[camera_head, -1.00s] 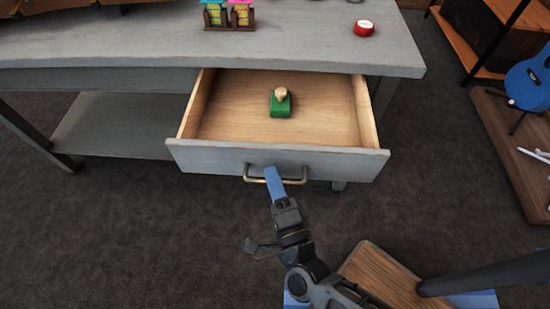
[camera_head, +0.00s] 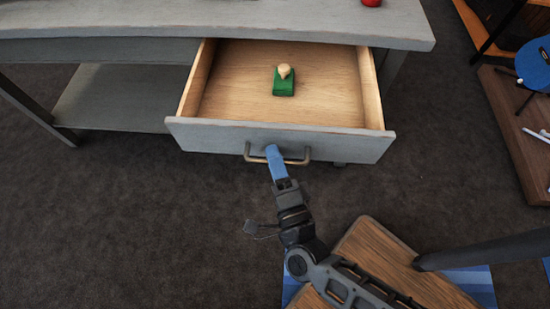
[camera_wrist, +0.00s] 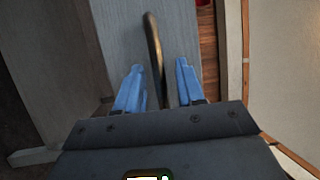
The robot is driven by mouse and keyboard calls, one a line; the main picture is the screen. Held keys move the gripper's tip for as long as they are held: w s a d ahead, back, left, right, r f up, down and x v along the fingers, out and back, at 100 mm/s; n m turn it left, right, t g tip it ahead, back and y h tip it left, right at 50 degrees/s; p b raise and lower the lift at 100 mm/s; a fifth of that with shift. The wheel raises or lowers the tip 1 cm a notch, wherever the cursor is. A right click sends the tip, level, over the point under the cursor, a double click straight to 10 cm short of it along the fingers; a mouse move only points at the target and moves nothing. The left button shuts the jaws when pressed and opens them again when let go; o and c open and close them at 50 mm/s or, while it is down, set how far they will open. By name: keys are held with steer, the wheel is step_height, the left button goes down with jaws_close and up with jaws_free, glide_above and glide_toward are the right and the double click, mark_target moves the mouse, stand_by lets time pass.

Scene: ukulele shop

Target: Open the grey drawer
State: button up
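The grey drawer (camera_head: 210,134) under the grey table stands well out, its pale wooden inside showing. A brass bar handle (camera_head: 300,160) is on its front and also runs up the middle of the wrist view (camera_wrist: 152,40). My gripper (camera_head: 272,150) is at the handle, with a blue finger overlapping its bar in the head view. In the wrist view my gripper (camera_wrist: 160,68) has its two blue fingers apart, one on each side of the bar, with visible gaps. Contact with the bar cannot be made out.
A green stamp with a wooden knob (camera_head: 284,82) sits inside the drawer. The grey table (camera_head: 110,28) spans the back, with a low shelf (camera_head: 120,97) at left. A wooden platform (camera_head: 520,130) with a blue ukulele (camera_head: 534,64) stands at right.

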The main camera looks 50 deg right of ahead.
steer(key=b+v, duration=0.1)
steer(key=v, duration=0.6)
steer(key=shift+s+a, duration=0.2)
steer(key=shift+s, duration=0.15)
steer(key=shift+f, duration=0.15)
steer(key=s+d+r+n+g+y+p, duration=0.1)
steer(key=s+r+n+y, duration=0.3)
steer(key=r+n, duration=0.6)
steer(key=s+d+r+n+g+y+p, duration=0.1)
steer(key=s+r+n+y+p, duration=0.3)
steer(key=s+r+n, duration=0.5)
step_height(320, 180, up, 2)
steer(key=d+n+y, duration=0.1)
steer(key=n, duration=0.3)
steer(key=shift+d+r+g+y, duration=0.15)
steer(key=shift+d+g+y, duration=0.05)
steer(key=shift+g+y, duration=0.1)
